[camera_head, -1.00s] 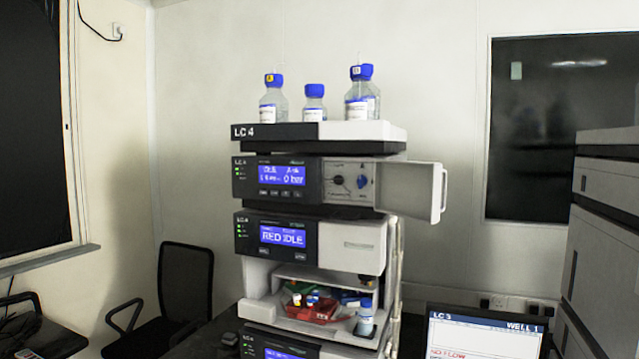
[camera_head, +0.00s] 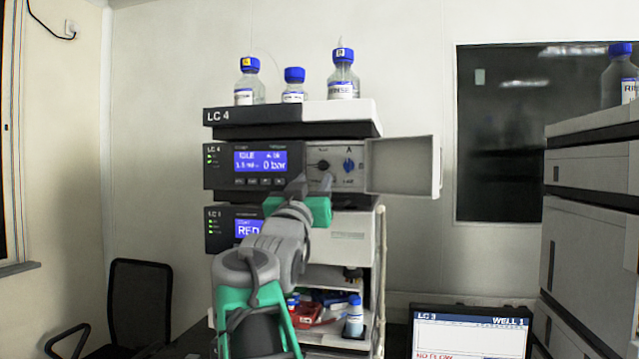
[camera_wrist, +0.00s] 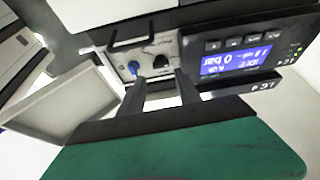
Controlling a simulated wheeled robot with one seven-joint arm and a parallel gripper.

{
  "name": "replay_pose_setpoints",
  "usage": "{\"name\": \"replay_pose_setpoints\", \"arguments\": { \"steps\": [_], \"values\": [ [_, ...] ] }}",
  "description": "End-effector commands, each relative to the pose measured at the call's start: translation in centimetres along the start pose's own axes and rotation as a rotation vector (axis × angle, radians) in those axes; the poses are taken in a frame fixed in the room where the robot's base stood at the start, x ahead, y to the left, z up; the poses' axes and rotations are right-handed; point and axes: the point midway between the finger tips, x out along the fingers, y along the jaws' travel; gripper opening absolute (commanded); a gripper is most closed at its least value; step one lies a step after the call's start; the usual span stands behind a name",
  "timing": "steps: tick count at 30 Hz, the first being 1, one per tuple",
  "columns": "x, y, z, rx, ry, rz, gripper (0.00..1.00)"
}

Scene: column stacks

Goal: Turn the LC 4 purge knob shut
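The LC 4 pump module (camera_head: 254,166) has its door (camera_head: 402,166) swung open to the right. Its display reads 0 bar. Behind the door is a light panel with a black knob (camera_head: 323,166) and a blue knob (camera_head: 348,166); their labels are too small to read surely. My gripper (camera_head: 311,185) is in front of the module, just below and left of the knobs, its fingers apart and empty. In the wrist view, turned upside down, the fingers (camera_wrist: 163,88) point toward the panel, with the black knob (camera_wrist: 160,61) and blue knob (camera_wrist: 135,67) beyond them, untouched.
Blue-capped bottles (camera_head: 343,75) stand on top of the stack. Below is a module reading RED, partly hidden by my arm, and a shelf with a red tray (camera_head: 308,313) and small bottle (camera_head: 354,318). A laptop screen (camera_head: 470,335) stands at lower right.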

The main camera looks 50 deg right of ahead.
Motion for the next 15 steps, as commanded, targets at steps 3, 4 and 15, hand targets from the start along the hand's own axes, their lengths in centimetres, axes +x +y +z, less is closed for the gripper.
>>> {"name": "replay_pose_setpoints", "arguments": {
  "steps": [3, 4, 15],
  "values": [
    [1.9, 0.1, -0.5, -0.002, 0.001, 0.004, 0.40],
    [2.5, 0.0, -0.5, -0.001, 0.000, 0.002, 0.40],
    [7.5, -0.1, -0.3, 0.002, 0.000, -0.002, 0.40]
  ]
}}
